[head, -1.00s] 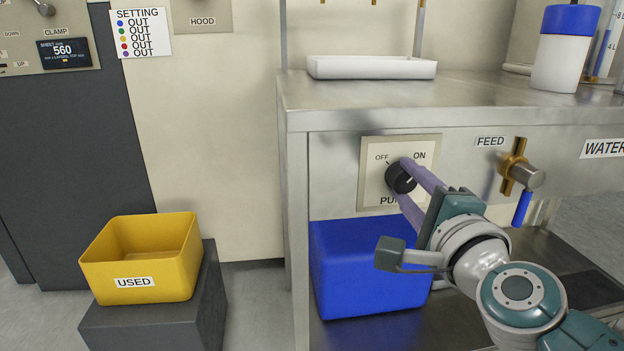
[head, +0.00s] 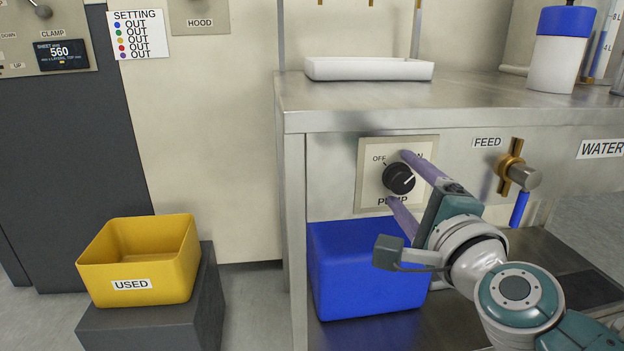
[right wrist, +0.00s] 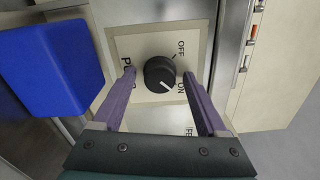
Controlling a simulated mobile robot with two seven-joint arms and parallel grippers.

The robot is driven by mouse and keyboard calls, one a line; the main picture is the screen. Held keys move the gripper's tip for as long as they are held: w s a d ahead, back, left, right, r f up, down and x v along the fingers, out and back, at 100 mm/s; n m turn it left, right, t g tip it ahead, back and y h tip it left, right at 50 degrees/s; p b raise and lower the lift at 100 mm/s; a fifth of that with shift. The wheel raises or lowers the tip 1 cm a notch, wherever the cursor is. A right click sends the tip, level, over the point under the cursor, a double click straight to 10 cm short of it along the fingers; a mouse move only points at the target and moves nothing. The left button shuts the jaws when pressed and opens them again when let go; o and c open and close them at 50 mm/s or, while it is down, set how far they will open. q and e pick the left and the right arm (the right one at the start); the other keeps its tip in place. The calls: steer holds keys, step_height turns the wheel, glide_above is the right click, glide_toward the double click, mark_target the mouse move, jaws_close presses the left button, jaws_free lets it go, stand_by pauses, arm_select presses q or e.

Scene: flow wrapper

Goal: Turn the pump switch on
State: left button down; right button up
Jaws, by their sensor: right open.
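The pump switch (head: 398,179) is a round black knob on a cream plate (head: 370,184) marked OFF, ON and PUMP, on the front of the steel bench. Its white mark points up and right, towards the ON side. In the right wrist view the knob (right wrist: 158,74) has its white mark slanting towards ON. My right gripper (head: 399,180) is open, with one purple finger above the knob and one below it. In the right wrist view the fingers stand on both sides of the knob with gaps. My left gripper is not in view.
A blue bin (head: 350,270) stands below the switch. A yellow USED bin (head: 135,265) is on a dark block at left. A white tray (head: 368,70) lies on the bench top.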

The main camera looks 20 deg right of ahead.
steer(key=shift+s+a, duration=0.1)
steer(key=shift+s, duration=0.3)
steer(key=p+v, duration=0.1)
steer(key=v, duration=0.8)
steer(key=shift+p, duration=0.3)
